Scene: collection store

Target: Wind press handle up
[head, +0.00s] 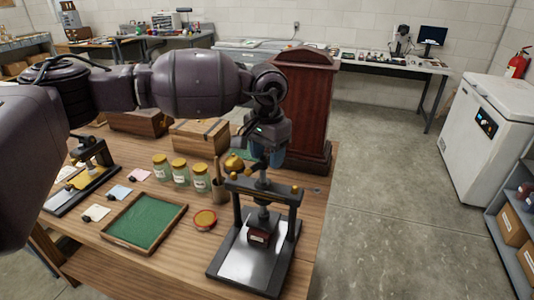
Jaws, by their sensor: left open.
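The press (255,240) stands at the front right of the wooden bench, with a dark frame, a bright metal base and a central screw. My left gripper (265,163) points down just above the screw top. It is open, and its fingertips are small and dark here; I cannot tell whether they touch the handle. My right gripper is out of view.
A tall dark red wooden cabinet (302,105) stands close behind.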

